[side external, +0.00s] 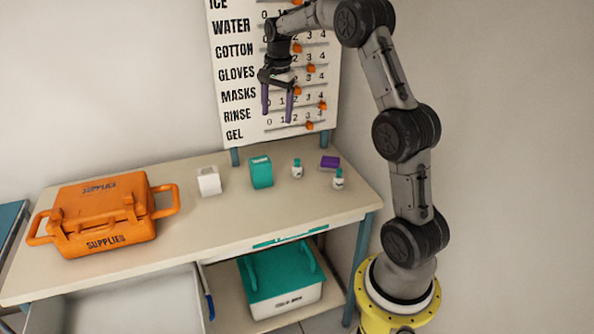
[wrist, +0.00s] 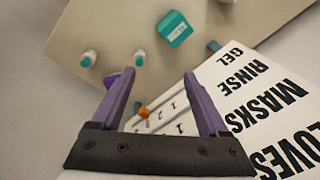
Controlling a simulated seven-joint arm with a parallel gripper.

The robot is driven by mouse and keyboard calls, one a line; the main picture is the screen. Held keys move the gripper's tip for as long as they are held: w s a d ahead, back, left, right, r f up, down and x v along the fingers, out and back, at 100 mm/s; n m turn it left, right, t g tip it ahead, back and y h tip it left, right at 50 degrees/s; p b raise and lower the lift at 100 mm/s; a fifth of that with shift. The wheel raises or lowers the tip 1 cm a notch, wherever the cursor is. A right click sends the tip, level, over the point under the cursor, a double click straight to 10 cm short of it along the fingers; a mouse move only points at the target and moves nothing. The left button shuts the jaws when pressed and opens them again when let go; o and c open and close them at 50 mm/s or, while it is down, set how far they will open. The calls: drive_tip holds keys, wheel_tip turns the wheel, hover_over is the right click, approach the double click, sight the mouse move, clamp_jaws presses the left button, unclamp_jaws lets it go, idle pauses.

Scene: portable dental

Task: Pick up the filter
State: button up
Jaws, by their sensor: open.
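No object is labelled as the filter, and I cannot tell for certain which one it is. Small items on the table are a purple block (side external: 329,162), a teal box (side external: 261,172), a white box (side external: 208,181) and two white bottles with teal caps (side external: 297,169) (side external: 338,179). My gripper (side external: 278,104) is open and empty, high above the table in front of the board. In the wrist view my gripper (wrist: 160,75) has the teal box (wrist: 175,29) beyond its tips. The purple block (wrist: 112,80) is mostly hidden behind the left finger.
An orange supplies case (side external: 105,217) with side handles stands on the left of the table (side external: 235,220). A lettered slider board (side external: 230,75) stands behind the table. A teal-lidded bin (side external: 281,282) sits on the shelf below. The table's front middle is clear.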

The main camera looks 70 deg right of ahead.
drive_tip(key=m+g, duration=0.1)
drive_tip(key=m, duration=0.1)
hover_over(297, 160)
wheel_tip(297, 160, down, 8)
drive_tip(key=shift+n+y, duration=0.3)
drive_tip(key=shift+y, duration=0.1)
wheel_tip(297, 160, down, 7)
drive_tip(key=shift+w+a+f, duration=0.1)
drive_tip(key=shift+a+f, duration=0.05)
drive_tip(key=shift+d+f, duration=0.2)
drive_tip(key=shift+f, duration=2.65)
drive_tip(key=shift+c, duration=0.3)
clamp_jaws()
